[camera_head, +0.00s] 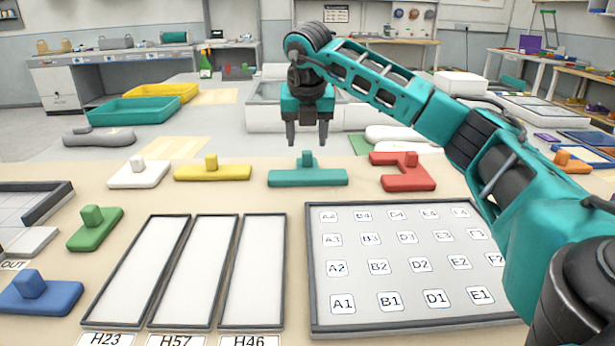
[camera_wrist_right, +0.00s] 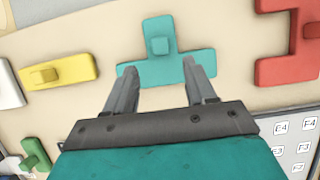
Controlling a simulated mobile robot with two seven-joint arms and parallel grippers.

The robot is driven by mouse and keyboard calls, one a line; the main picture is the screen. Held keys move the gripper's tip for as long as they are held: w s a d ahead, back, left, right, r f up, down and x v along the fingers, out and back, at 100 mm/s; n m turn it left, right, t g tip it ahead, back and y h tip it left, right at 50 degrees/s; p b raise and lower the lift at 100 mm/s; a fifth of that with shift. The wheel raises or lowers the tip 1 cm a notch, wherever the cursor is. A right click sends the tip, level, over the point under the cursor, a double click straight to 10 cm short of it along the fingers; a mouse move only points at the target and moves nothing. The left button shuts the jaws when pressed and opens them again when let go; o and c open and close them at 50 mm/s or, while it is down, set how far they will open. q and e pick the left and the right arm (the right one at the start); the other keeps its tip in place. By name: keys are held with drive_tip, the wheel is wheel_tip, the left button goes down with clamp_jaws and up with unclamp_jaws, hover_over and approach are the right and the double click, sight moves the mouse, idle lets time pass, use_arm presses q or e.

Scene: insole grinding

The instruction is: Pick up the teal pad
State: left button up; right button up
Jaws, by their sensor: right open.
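The teal pad (camera_head: 307,177) lies flat at the back middle of the table, with a small upright knob on top. It also shows in the right wrist view (camera_wrist_right: 182,73), beyond my fingertips. My right gripper (camera_head: 307,143) is open and empty, fingers pointing down. In the head view it hangs above the pad's knob, apart from it. In the right wrist view its two fingers (camera_wrist_right: 163,75) appear spread to either side of the pad's near part. My left gripper is not in view.
A yellow pad (camera_head: 212,174) and a white pad (camera_head: 138,175) lie left of the teal pad, a red pad (camera_head: 408,178) to its right. Green (camera_head: 93,232) and blue (camera_head: 42,296) pads lie at left. Three empty trays (camera_head: 190,272) and a labelled board (camera_head: 395,322) are in front.

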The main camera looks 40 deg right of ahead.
sight(308, 157)
drive_tip(key=b+x, duration=0.1)
drive_tip(key=x, duration=0.5)
drive_tip(key=shift+s, duration=0.15)
drive_tip(key=shift+r, duration=0.1)
clamp_jaws()
